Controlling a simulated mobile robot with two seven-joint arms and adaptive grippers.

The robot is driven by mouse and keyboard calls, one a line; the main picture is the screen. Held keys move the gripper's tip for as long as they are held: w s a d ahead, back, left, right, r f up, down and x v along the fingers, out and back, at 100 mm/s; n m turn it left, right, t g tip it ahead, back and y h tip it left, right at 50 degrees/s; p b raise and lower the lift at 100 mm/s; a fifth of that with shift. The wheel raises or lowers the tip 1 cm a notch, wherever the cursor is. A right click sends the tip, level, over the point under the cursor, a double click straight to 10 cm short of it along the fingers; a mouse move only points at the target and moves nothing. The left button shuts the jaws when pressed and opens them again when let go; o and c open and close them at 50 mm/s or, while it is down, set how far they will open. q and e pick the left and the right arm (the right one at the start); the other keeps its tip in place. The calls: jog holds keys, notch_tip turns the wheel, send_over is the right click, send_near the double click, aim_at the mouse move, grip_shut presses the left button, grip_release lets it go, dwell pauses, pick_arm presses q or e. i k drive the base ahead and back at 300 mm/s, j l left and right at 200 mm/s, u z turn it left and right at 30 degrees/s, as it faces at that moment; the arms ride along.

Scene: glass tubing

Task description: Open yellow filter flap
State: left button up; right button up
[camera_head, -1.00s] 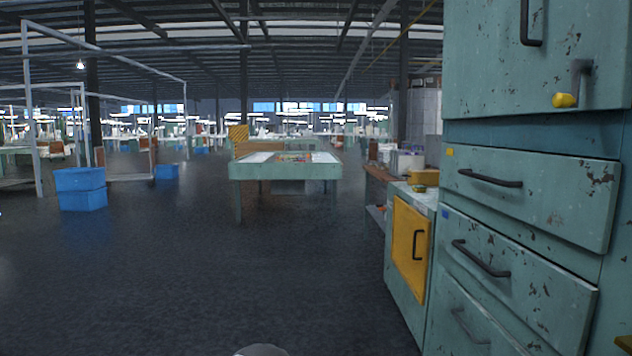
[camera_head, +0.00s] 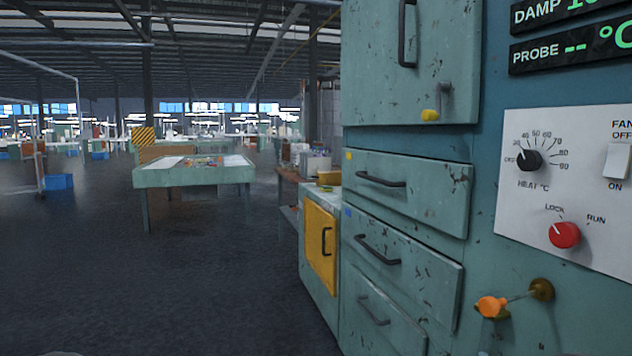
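The yellow flap (camera_head: 320,246) is on the front of a low green cabinet (camera_head: 312,290), right of the picture's middle. It looks shut, flush with the cabinet front. Its black handle (camera_head: 326,241) is upright, near the flap's right edge. Neither of my grippers is in view, and nothing touches the flap.
A tall green cabinet with worn drawers (camera_head: 412,192) stands close on the right. Its control panel (camera_head: 570,190) has knobs, and an orange-handled lever (camera_head: 492,306) sticks out below. A green table (camera_head: 195,175) stands ahead at left. The dark floor (camera_head: 170,290) in front is clear.

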aim_at(330, 178)
jog(key=i+j+u, duration=0.15)
jog(key=i+u, duration=0.25)
jog(key=i, duration=0.35)
jog(key=i+u, duration=0.1)
jog(key=i, duration=2.3)
jog(key=i+j+z, duration=0.15)
jog(key=i+z, duration=0.3)
jog(key=i+j+z, duration=0.5)
jog(key=i, duration=0.15)
jog(key=i+j+z, duration=0.45)
